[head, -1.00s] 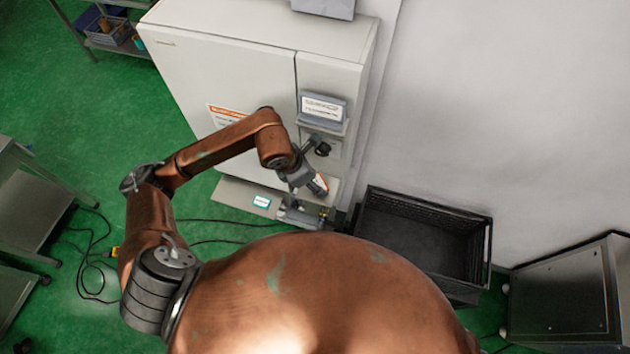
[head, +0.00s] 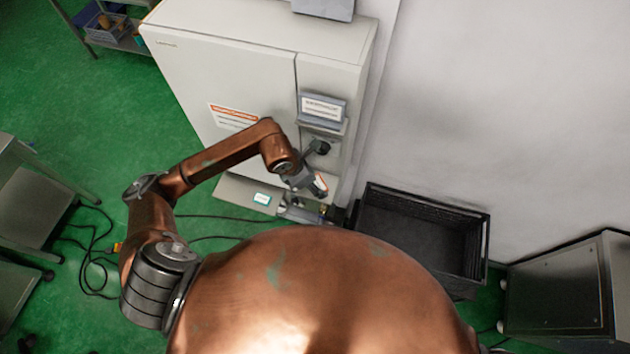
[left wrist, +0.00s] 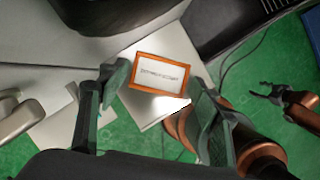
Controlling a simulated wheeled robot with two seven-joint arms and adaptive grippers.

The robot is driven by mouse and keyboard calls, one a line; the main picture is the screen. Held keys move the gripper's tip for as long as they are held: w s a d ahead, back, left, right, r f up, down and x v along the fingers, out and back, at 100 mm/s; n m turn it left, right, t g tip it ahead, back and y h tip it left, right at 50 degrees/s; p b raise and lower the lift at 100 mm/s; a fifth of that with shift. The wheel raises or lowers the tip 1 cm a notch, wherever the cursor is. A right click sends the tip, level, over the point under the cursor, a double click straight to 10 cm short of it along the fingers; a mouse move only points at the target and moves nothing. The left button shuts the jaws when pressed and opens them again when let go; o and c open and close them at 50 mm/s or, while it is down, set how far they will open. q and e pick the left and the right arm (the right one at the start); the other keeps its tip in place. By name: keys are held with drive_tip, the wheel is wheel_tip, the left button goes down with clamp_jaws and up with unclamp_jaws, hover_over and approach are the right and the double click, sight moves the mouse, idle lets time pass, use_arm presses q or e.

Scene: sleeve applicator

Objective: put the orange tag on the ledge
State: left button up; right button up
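The orange tag (left wrist: 170,78), a white label in an orange frame, sits between the fingertips of my left gripper (left wrist: 163,92) in the left wrist view. In the head view the tag (head: 320,184) shows small and tilted at the end of the left gripper (head: 312,186), in front of the cabinet's lower right part. A narrow grey ledge (head: 323,126) juts from the cabinet below a labelled panel, above the gripper. My right gripper (left wrist: 266,93) is open and empty at the right of the left wrist view.
The tall white cabinet (head: 225,65) stands against the wall, with a pale plate (head: 233,192) at its foot. A black crate (head: 470,250) is to the right of the gripper. A grey metal box (head: 555,290) stands farther right. Cables (head: 85,255) lie on the green floor.

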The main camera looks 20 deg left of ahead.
use_arm(q)
drive_tip(key=shift+o, duration=0.6)
drive_tip(key=shift+r, duration=0.15)
drive_tip(key=b+v, duration=0.2)
drive_tip(key=v, duration=0.4)
drive_tip(key=shift+s+a+r, duration=0.1)
drive_tip(key=shift+a+r, duration=0.05)
drive_tip(key=shift+r, duration=0.15)
drive_tip(key=shift+s+r, duration=0.1)
drive_tip(key=shift+r, duration=0.25)
